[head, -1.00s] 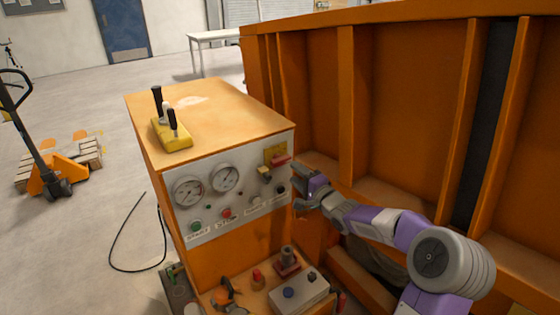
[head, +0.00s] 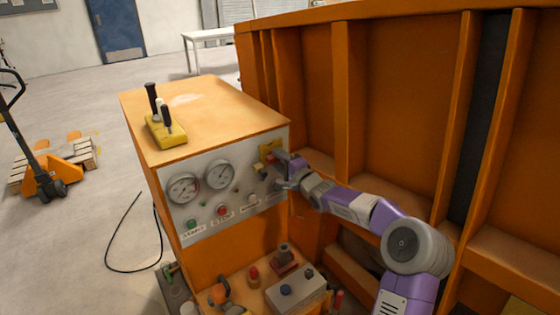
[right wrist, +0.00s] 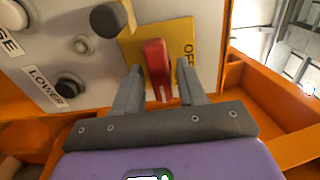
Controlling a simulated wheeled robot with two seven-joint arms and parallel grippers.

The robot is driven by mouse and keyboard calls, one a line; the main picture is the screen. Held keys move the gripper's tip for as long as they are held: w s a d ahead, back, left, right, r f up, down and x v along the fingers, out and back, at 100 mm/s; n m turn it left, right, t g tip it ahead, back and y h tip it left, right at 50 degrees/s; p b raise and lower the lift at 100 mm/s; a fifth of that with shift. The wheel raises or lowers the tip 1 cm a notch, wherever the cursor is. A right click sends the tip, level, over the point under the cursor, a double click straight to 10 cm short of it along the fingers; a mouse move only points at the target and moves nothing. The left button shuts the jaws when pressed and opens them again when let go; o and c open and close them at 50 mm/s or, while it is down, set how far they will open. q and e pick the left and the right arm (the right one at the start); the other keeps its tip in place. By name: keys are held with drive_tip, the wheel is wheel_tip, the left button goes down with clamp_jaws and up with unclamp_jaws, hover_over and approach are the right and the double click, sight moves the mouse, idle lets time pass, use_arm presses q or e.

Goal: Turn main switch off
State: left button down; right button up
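The main switch is a red handle (right wrist: 157,66) on a yellow plate (right wrist: 184,42) with the letters "OF" showing in the right wrist view. In the head view the yellow plate (head: 267,148) is at the upper right of the grey panel, with the handle mostly hidden by my gripper. My right gripper (head: 278,172) is at the panel. In the right wrist view its fingers (right wrist: 157,88) are open, one on each side of the red handle, with visible gaps. My left gripper is not in view.
A black knob (right wrist: 110,20) is close to the left of the switch. The panel (head: 235,205) also has gauges (head: 184,188) and several buttons. The orange ribbed wall (head: 400,100) stands close on the right. A lower shelf holds a control box (head: 296,292).

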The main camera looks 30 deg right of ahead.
clamp_jaws()
drive_tip(key=shift+n, duration=0.4)
drive_tip(key=n+b, duration=0.1)
drive_tip(key=n, duration=1.4)
drive_tip(key=shift+n, duration=0.3)
idle(0.3)
